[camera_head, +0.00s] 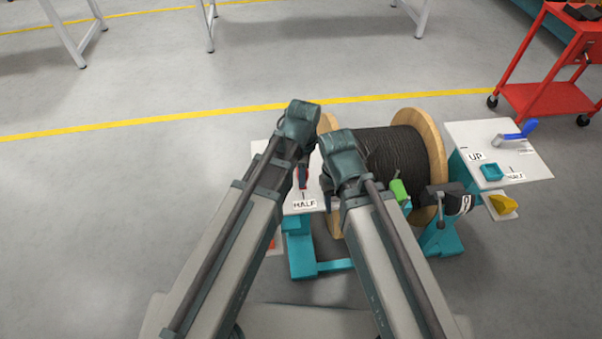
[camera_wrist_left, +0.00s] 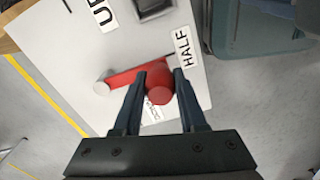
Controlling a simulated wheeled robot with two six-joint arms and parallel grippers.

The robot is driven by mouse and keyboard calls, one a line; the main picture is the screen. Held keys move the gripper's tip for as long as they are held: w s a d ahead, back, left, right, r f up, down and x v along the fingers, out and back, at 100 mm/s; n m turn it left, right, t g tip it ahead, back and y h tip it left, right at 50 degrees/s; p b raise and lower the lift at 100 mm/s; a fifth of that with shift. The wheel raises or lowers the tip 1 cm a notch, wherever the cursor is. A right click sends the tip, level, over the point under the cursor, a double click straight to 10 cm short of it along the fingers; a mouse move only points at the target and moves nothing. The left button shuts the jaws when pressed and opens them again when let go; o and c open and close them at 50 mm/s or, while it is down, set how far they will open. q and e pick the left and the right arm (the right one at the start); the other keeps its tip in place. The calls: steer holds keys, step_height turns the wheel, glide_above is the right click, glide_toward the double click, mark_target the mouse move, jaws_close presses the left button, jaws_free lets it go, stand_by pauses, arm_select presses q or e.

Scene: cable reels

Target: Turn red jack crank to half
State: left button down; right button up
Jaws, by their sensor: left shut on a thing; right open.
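The red jack crank lies on a pale panel (camera_head: 296,206). In the left wrist view its red arm (camera_wrist_left: 135,77) runs from a pale grey round end (camera_wrist_left: 101,88) to a red knob (camera_wrist_left: 159,94). The knob end lies close to the HALF label (camera_wrist_left: 182,47); the UP label (camera_wrist_left: 103,12) is at the upper left. My left gripper (camera_head: 303,186) is shut on the red knob, with a finger on each side. In the head view my arm and gripper hide most of the crank. My right gripper (camera_head: 329,194) is open close by, partly hidden by its own wrist.
A large reel of black cable (camera_head: 385,150) with wooden flanges stands beside the panel. A second panel (camera_head: 525,165) at the right holds a blue crank (camera_head: 520,131). A red cart (camera_head: 545,98) stands at the upper right. The floor at the left is clear.

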arm_select(q)
steer(key=shift+d, duration=0.1)
steer(key=shift+c, duration=2.3)
jaws_free()
steer(key=shift+r, duration=0.1)
step_height(320, 180, up, 14)
steer(key=p, duration=1.4)
steer(key=shift+f, duration=0.2)
steer(key=s+a+m, duration=0.3)
steer(key=a+m, duration=1)
steer(key=m, duration=0.4)
steer(key=s+d+r+m+p, duration=0.1)
steer(key=s+d+r+m, duration=0.1)
steer(key=d, duration=0.3)
steer(key=s+d+r+m+y+p, duration=0.1)
steer(key=s+d+r+m+p, duration=0.1)
steer(key=s+d, duration=0.2)
steer(key=shift+d+p, duration=0.3)
steer(key=shift+d, duration=0.45)
